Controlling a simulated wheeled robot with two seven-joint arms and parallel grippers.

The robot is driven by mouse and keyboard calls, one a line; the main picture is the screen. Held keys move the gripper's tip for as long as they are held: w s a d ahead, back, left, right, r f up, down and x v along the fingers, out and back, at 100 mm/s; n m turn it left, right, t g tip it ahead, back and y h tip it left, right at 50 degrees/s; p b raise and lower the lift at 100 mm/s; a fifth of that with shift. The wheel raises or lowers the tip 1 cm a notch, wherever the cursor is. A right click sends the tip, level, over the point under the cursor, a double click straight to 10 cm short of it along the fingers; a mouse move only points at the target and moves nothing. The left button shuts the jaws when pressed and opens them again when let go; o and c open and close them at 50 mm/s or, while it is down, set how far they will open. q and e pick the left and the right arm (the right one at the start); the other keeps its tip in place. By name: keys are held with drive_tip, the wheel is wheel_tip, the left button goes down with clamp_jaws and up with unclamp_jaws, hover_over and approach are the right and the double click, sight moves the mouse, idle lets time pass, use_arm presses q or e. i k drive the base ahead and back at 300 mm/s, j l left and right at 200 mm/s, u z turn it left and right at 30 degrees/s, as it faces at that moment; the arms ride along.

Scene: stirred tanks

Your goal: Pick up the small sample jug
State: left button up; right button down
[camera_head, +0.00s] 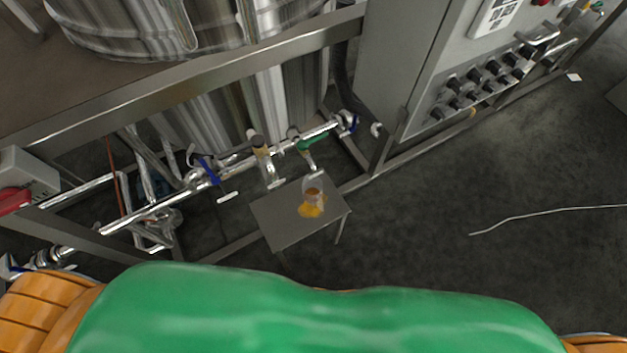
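The small sample jug (313,190) is a clear vessel with amber liquid in it. It stands on a small grey metal table (282,224) below the tank pipework, in the middle of the head view. A yellow-orange patch (311,210) shows on the table just in front of the jug; I cannot tell if it is spilled liquid or light through the jug. The jug's handle is too small to make out. Neither of my grippers is in view.
Pipes with a green-handled valve (313,141) and blue-handled valves (209,172) run just behind the table. A steel frame and large tanks (190,28) stand behind. A grey control cabinet (400,65) is at the right. A thin hose (545,214) lies on otherwise open floor.

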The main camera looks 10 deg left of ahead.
sight(312, 189)
drive_tip(key=i+l+u, duration=0.15)
drive_tip(key=l+u, duration=0.3)
drive_tip(key=l, duration=0.4)
drive_tip(key=l+u, duration=0.45)
drive_tip(key=l, duration=0.35)
drive_tip(key=k+l+u, duration=0.15)
drive_tip(key=l+u, duration=0.3)
drive_tip(key=l, duration=0.4)
